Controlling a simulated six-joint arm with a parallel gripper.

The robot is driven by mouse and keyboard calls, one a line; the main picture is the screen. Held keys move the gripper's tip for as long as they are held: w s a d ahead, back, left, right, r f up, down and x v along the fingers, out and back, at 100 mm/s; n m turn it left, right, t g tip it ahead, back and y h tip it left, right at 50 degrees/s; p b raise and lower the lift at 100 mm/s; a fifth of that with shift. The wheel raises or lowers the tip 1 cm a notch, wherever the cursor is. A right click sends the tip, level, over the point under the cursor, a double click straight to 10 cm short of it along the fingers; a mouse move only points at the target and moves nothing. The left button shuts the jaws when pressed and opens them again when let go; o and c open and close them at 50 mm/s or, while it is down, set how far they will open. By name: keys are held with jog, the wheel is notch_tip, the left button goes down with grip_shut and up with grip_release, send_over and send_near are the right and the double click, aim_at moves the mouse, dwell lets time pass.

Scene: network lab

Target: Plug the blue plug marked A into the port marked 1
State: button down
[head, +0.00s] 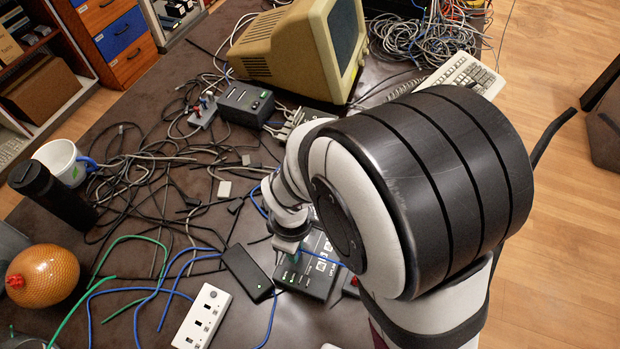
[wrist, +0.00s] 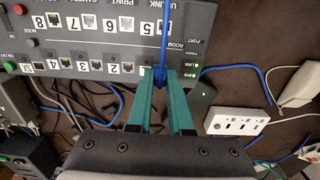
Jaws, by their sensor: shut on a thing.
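The black port box (head: 318,272) lies below my gripper in the head view, and its labelled panel (wrist: 60,20) fills the upper left of the wrist view. The labels there appear upside down, with 2 and other numbers along the near row. My gripper (wrist: 161,82) has teal fingers shut on the blue plug (wrist: 160,77), at the box's near edge just right of label 2. The blue cable runs up across the panel from the fingertips. Port 1 is not visible; the fingers may cover it. The letter on the plug cannot be read. I cannot tell whether the plug is inside a port.
A white power strip (head: 203,316) and a black adapter (head: 247,272) lie left of the box. Loose blue, green and black cables spread across the table.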

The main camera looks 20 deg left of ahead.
jog(key=shift+f, duration=0.25)
jog(key=c, duration=0.8)
grip_release()
jog(key=shift+o, duration=0.2)
notch_tip(320, 180, up, 16)
jog(key=s+d+m+y, duration=0.1)
jog(key=s+d+m, duration=0.2)
jog(key=d+m, duration=0.6)
jog(key=s+d+m, duration=0.4)
jog(key=d+m, duration=0.6)
jog(key=m, duration=0.4)
jog(key=shift+d+r+m+y, duration=0.2)
jog(key=shift+m+y, duration=0.1)
jog(key=shift+y, duration=0.1)
